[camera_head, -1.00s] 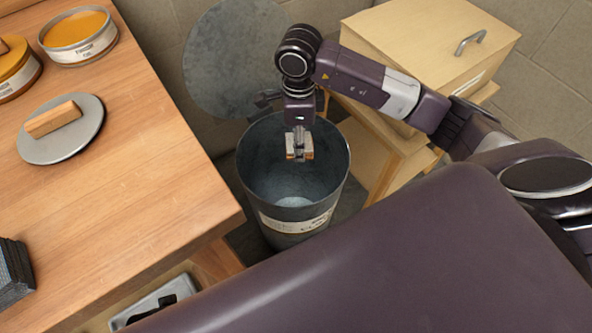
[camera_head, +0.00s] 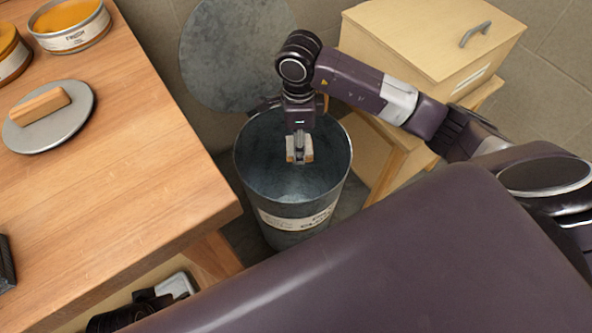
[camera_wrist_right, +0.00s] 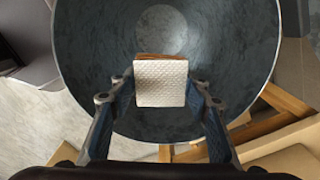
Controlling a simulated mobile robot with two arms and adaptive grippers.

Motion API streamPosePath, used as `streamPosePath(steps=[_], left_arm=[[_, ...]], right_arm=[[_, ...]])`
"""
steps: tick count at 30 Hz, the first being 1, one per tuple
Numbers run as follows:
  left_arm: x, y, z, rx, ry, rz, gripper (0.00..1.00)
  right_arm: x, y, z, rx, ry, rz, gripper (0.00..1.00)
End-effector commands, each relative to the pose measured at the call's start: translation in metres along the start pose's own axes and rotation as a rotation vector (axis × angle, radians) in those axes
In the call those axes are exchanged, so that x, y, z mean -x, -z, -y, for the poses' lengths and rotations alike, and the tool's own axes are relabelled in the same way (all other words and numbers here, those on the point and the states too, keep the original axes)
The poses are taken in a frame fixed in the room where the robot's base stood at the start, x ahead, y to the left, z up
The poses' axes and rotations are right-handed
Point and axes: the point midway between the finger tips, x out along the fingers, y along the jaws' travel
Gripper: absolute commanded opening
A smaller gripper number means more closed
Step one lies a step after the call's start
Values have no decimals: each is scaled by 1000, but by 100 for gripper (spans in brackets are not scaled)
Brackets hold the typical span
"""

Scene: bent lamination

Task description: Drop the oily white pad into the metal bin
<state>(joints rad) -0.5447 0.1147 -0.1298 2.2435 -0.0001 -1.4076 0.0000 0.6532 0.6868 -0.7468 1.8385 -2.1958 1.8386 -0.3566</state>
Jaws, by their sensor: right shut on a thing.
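The pad (camera_head: 306,156) is a small white block with brownish patches. In the right wrist view the pad (camera_wrist_right: 161,84) shows a white quilted face with a brown upper edge. My right gripper (camera_head: 299,148) is shut on it and points down. Its two fingers (camera_wrist_right: 161,98) are on either side of the pad in the right wrist view. The metal bin (camera_head: 293,218) is a round grey bucket with a white label, standing on the floor. The pad hangs over the bin's open mouth, around the middle, apart from the walls.
A raised round metal lid (camera_head: 236,55) stands behind the bin. A wooden workbench (camera_head: 150,160) is on the left, with a grey disc bearing a wooden handle (camera_head: 50,117) and round tins (camera_head: 68,27). A pale wooden box (camera_head: 425,40) stands on the right.

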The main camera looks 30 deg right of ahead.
Motion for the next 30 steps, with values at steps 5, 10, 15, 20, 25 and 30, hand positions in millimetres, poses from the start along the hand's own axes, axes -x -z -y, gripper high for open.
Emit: streamPosePath(steps=[5, 10, 15, 20, 25, 30], left_arm=[[0, 0, 0, 0, 0, 0, 40], [0, 0, 0, 0, 0, 0, 40], [0, 0, 0, -1, 0, 0, 40], [0, 0, 0, -1, 0, -1, 40], [0, 0, 0, -1, 0, -1, 40], [0, 0, 0, -1, 0, -1, 40]], right_arm=[[0, 0, 0, 0, 0, 0, 56], [0, 0, 0, 0, 0, 0, 64], [0, 0, 0, 0, 0, 0, 64], [12, -1, 1, 0, 3, 3, 64], [46, -1, 2, 1, 6, 4, 64], [86, -1, 2, 0, 6, 4, 64]])
